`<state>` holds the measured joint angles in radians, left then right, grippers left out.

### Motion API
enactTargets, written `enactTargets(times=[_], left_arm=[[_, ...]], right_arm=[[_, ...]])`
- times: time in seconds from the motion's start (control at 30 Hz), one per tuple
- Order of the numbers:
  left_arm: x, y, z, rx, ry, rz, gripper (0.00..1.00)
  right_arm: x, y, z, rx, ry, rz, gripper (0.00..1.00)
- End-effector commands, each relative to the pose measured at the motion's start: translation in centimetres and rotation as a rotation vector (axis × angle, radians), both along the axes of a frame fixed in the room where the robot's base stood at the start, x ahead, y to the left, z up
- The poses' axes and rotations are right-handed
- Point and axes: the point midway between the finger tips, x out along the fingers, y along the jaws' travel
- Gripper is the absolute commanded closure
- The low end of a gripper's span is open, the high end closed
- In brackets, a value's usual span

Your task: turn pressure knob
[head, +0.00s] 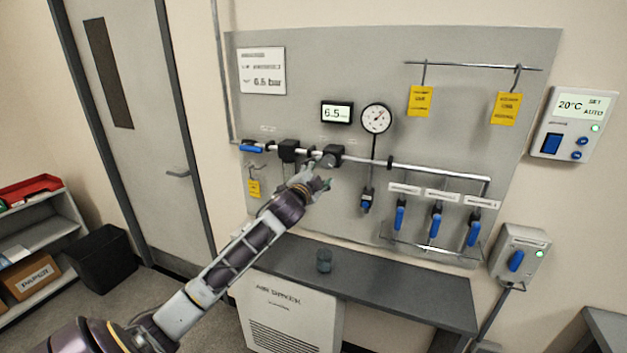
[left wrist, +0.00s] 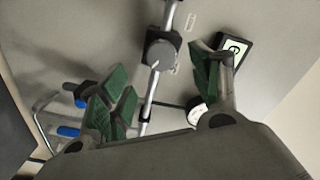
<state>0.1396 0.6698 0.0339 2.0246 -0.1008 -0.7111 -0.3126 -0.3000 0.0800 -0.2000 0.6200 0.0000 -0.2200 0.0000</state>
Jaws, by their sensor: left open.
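The pressure knob (head: 333,153) is a dark round knob on the horizontal pipe of the grey wall panel. In the left wrist view the knob (left wrist: 160,52) shows face-on with a small pale mark on it. My left gripper (head: 318,184) is open and empty, just below and in front of the knob in the head view. In the left wrist view its green-padded fingers (left wrist: 160,88) are spread, with the knob beyond them, apart from both. My right gripper is not in view.
Another black block (head: 289,150) and a blue lever (head: 251,148) are left on the pipe. Several blue-handled valves (head: 436,222) hang at right. A sign (head: 262,71) and yellow tags (head: 421,100) are on the panel.

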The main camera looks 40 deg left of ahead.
Motion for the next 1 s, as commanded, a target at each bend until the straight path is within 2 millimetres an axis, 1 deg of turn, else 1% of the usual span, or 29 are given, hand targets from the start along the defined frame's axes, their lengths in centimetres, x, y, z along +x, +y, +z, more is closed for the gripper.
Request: enactTargets(times=[0.3,0.5,0.7,1.0], left_arm=[[-2.5,-0.7,-0.1,0.0,0.002,-0.001,0.37],[-3.7,-0.9,-0.1,0.001,0.001,-0.001,0.37],[-4.1,-1.1,0.0,0.001,0.0,0.0,0.37],[-4.2,-1.1,0.0,0.001,0.0,0.0,0.37]], right_arm=[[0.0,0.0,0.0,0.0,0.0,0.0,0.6],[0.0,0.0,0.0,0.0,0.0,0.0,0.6],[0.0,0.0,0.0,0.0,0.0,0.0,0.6],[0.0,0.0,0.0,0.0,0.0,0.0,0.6]])
